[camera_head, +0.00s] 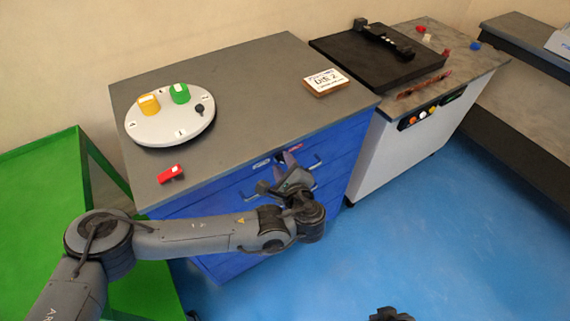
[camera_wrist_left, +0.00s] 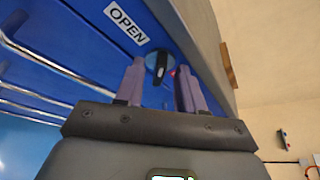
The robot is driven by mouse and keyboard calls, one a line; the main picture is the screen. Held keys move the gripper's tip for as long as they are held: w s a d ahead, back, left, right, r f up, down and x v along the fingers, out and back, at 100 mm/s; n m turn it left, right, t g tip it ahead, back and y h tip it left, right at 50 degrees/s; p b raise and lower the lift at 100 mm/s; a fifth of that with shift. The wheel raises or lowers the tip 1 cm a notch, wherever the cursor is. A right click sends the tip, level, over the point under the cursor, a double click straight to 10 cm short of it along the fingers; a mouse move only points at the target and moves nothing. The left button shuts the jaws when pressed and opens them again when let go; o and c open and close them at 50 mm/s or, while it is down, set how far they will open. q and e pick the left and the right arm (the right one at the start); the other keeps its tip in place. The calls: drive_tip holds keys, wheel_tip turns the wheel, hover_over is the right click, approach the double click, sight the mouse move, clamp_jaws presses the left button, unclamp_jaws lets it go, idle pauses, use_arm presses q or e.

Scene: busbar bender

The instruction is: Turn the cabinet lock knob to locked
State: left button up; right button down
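The blue cabinet (camera_head: 345,143) has a grey top and faces the floor side. In the left wrist view, its black round lock knob (camera_wrist_left: 159,66) sits on the blue front, near a white label reading OPEN (camera_wrist_left: 127,23). My left gripper (camera_head: 281,168) is at the cabinet's upper front and hides the knob in the head view. Its fingers are apart, one on either side of the knob in the left wrist view (camera_wrist_left: 156,82); contact cannot be told. Of my right arm, only a dark piece shows at the bottom edge of the head view.
Drawer handles (camera_wrist_left: 45,70) run across the cabinet front beside the gripper. On top are a white disc (camera_head: 160,128) with knobs, a red block (camera_head: 170,174) and a sign (camera_head: 326,82). A grey-topped bench (camera_head: 440,92) stands at right. Blue floor (camera_head: 420,220) is clear.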

use_arm(q)
clamp_jaws()
